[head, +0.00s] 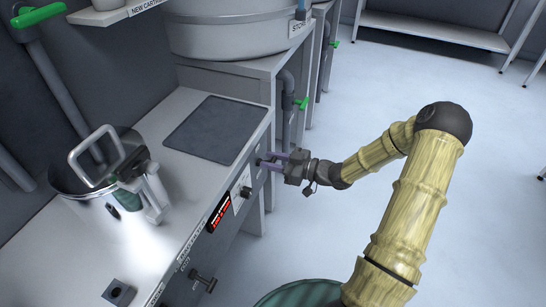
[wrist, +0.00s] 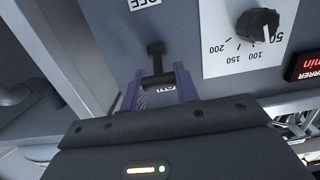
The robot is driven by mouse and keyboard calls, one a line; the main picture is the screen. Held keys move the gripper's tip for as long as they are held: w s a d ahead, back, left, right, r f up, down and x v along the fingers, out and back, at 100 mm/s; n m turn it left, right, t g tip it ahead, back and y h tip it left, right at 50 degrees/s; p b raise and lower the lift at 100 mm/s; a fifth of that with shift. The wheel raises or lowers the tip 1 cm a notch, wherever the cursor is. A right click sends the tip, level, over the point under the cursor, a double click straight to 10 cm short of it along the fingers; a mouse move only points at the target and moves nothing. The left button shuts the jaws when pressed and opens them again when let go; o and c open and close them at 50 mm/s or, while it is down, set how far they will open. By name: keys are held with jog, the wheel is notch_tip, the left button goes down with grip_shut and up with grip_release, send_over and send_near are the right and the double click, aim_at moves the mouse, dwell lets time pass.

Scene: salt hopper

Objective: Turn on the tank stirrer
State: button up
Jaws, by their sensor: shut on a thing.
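A black switch lever (wrist: 155,56) with a crossbar stands out from the grey front panel in the wrist view. An "OFF" label (wrist: 143,3) lies on one side of it and a partly hidden "ON" label (wrist: 168,90) on the other. My gripper (wrist: 161,84) is shut on the lever's crossbar, with a purple finger at each end. I cannot tell which position the lever is in. In the head view my gripper (head: 273,163) is at the counter's front panel, its fingertips hiding the switch. A black dial (wrist: 257,24) and red stirrer display (wrist: 306,66) are beside it.
A steel pot (head: 110,185) with a raised handle frame stands on the counter (head: 185,130), near a dark flat plate (head: 216,130). A large tank (head: 235,32) is behind. Another handle (head: 204,281) sticks out lower on the front. The floor at right is clear.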

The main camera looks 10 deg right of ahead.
dwell(0.4)
jog(key=o, duration=1)
jog(key=shift+r, duration=0.1)
jog(key=shift+r+p+v, duration=0.1)
jog(key=shift+p+v, duration=1.1)
jog(key=shift+v, duration=3.15)
jog(key=shift+r+p+v, duration=0.15)
jog(key=shift+p+v, duration=1.05)
jog(key=shift+v, duration=3.1)
jog(key=shift+w, duration=0.1)
